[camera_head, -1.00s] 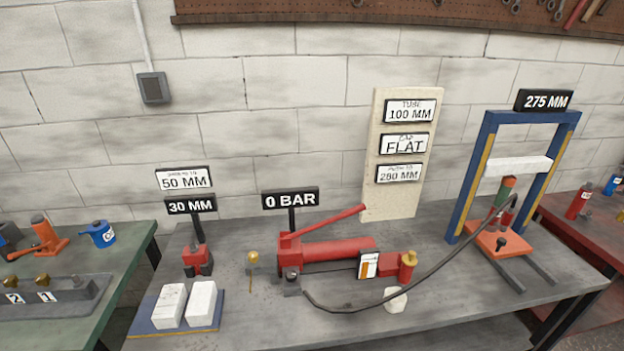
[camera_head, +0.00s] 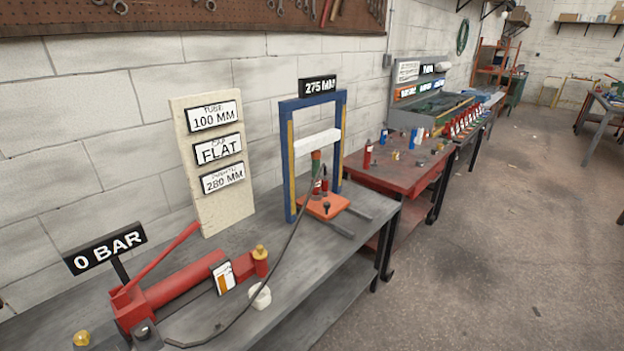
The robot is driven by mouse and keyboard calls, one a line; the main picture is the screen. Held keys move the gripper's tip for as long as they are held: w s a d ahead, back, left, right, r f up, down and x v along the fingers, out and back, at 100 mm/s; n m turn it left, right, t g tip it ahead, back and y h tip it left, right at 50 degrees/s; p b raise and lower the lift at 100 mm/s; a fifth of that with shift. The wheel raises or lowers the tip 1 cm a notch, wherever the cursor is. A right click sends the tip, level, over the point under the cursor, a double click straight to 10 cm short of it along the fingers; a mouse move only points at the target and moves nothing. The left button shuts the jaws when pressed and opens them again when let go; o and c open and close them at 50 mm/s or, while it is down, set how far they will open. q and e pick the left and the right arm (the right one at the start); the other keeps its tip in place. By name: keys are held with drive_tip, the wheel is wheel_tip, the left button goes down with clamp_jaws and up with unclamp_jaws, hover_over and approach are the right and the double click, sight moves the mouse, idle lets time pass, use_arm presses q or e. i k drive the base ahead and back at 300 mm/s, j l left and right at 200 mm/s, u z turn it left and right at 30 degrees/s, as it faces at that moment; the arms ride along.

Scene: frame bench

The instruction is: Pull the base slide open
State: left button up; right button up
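A blue press frame (camera_head: 286,160) with yellow edges stands on the grey bench under a sign (camera_head: 318,86) reading 275 MM. A white crossbar (camera_head: 317,143) spans it. An orange base plate (camera_head: 322,206) with a small dark knob (camera_head: 326,208) sits low in the frame, above two grey rails (camera_head: 340,222) that reach toward the front of the bench. I cannot tell which part is the base slide. Neither gripper is in view.
A red hand pump (camera_head: 175,287) with a black hose (camera_head: 290,240) lies on the grey bench (camera_head: 300,283), beside a white cup (camera_head: 260,296) and a 0 BAR sign (camera_head: 105,248). A board (camera_head: 208,166) reads TUBE 100 MM, FLAT, 280 MM. A red bench (camera_head: 400,178) stands beyond. Open floor (camera_head: 500,240) lies right.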

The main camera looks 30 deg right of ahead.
sight(323, 198)
drive_tip(key=l+z, duration=0.15)
drive_tip(key=l, duration=0.6)
drive_tip(key=i+l+z, duration=0.15)
drive_tip(key=l, duration=0.6)
